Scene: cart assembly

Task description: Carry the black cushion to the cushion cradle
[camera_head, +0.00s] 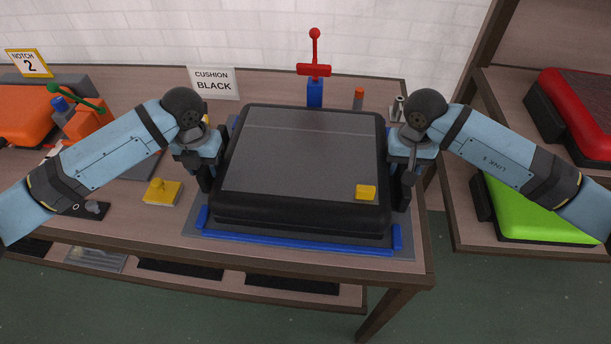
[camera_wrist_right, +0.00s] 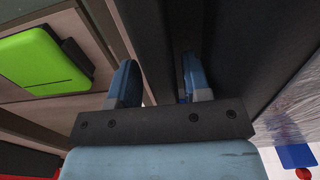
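The black cushion (camera_head: 300,150) is a thick dark slab with a grey top and a small yellow block (camera_head: 366,192) near its front right corner. It lies level over the cushion cradle, whose blue front rail (camera_head: 300,241) and corner posts show around its front edge. I cannot tell whether it rests fully on the cradle. My left gripper (camera_head: 205,170) is at the cushion's left-side handle. My right gripper (camera_head: 403,178) is at the right-side handle; the right wrist view shows its blue fingers (camera_wrist_right: 160,80) on both sides of a black handle. The cushion hides most of the cradle.
A red-knobbed lever on a blue block (camera_head: 315,93) stands behind the cushion. A "CUSHION BLACK" sign (camera_head: 213,82) is behind left. A yellow piece (camera_head: 162,192) lies left. An orange cushion (camera_head: 25,115) is far left; red (camera_head: 585,105) and green (camera_head: 540,210) cushions are on right shelves.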

